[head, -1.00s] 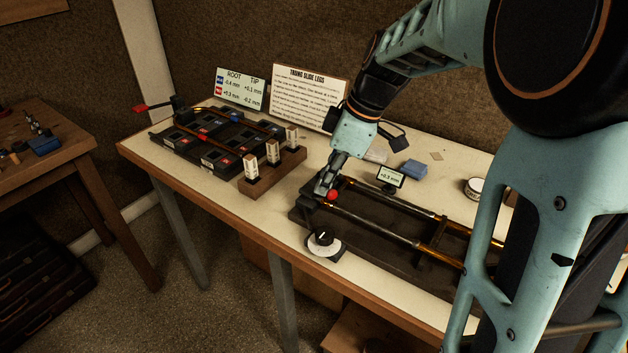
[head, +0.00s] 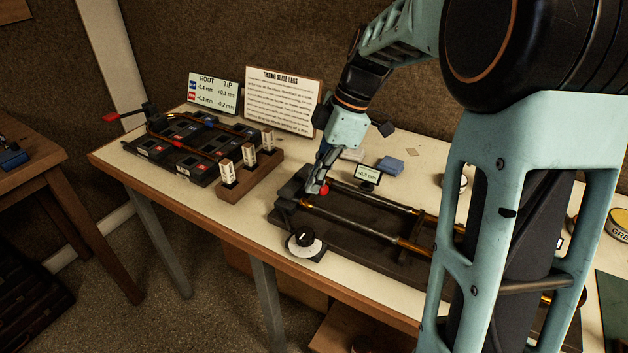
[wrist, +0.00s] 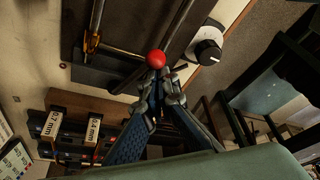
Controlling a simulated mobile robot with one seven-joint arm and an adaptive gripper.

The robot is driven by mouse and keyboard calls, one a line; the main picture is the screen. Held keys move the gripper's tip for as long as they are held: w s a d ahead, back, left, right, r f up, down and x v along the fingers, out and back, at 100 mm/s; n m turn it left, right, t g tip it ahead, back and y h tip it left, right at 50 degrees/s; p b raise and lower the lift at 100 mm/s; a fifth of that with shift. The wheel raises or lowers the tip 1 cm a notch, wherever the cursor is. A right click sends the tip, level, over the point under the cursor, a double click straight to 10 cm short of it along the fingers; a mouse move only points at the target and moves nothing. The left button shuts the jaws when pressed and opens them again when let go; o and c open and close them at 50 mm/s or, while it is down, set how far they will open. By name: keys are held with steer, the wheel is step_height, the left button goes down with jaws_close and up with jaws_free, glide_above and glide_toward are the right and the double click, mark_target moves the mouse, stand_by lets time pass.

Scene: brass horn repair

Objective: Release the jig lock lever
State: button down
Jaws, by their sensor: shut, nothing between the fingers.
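A red ball knob (head: 323,188) sits at the left end of the dark slide jig (head: 272,213), between its two rails. In the wrist view the red knob (wrist: 156,58) shows just beyond the closed fingertips (wrist: 160,76). I cannot tell for sure whether they touch.
A white dial with a black knob (head: 304,242) stands at the jig's front left. A small display (head: 368,175) and blue block (head: 390,164) are behind it. To the left are a wooden block holding white gauges (head: 250,175) and another fixture with a red-tipped lever (head: 113,117).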

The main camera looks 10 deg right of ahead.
steer(key=shift+d, duration=0.1)
steer(key=shift+a+r, duration=0.1)
steer(key=shift+a, duration=0.45)
step_height(320, 180, up, 10)
steer(key=p, duration=0.1)
steer(key=shift+d, duration=0.15)
steer(key=shift+f, duration=0.2)
